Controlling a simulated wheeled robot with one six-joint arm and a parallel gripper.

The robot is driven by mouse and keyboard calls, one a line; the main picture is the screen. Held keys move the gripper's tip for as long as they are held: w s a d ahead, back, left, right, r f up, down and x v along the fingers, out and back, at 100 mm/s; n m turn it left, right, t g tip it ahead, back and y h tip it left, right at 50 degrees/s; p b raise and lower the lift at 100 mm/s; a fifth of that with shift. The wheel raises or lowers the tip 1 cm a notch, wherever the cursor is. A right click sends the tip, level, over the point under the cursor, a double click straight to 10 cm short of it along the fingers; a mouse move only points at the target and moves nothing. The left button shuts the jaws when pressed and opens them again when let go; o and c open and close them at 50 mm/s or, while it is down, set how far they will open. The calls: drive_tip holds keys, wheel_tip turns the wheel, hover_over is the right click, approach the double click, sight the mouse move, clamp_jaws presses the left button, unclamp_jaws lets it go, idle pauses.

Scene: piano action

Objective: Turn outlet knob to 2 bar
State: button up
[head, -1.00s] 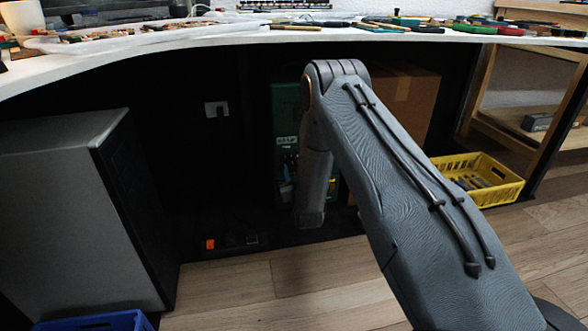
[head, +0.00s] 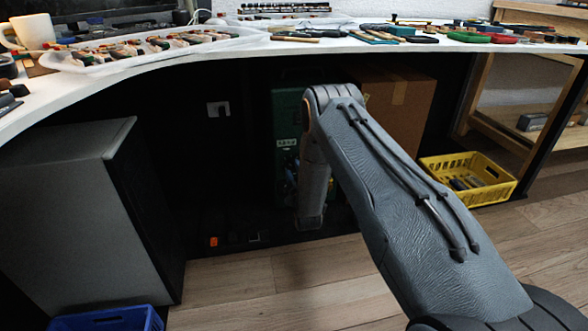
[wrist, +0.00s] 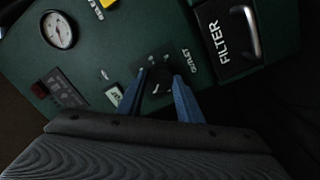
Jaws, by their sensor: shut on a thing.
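A dark green panel (wrist: 105,50) fills much of the wrist view. The outlet knob (wrist: 159,88) is small and dark, beside the white OUTLET label. My gripper (wrist: 160,76) has one blue finger on each side of the knob and is shut on it. The knob's setting cannot be read in the dark. A round white gauge (wrist: 59,30) is at the upper left; its scale is too small to read. In the head view the green unit (head: 286,125) stands under the desk, partly hidden by my arm. My gripper is hidden there.
A black FILTER box (wrist: 228,35) with a handle is right of the knob. A white desktop (head: 330,43) overhangs the green unit. A grey cabinet (head: 60,220) stands left, a cardboard box (head: 405,105) and yellow crate (head: 468,178) right.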

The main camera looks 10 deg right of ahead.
drive_tip(key=shift+n, duration=0.4)
drive_tip(key=o, duration=1.1)
drive_tip(key=shift+s, duration=0.15)
drive_tip(key=s+p, duration=0.3)
drive_tip(key=s, duration=0.4)
drive_tip(key=shift+s+a+f+p, duration=0.1)
drive_tip(key=shift+s+f+p, duration=0.05)
drive_tip(key=shift+s+p, duration=0.2)
drive_tip(key=shift+w, duration=0.1)
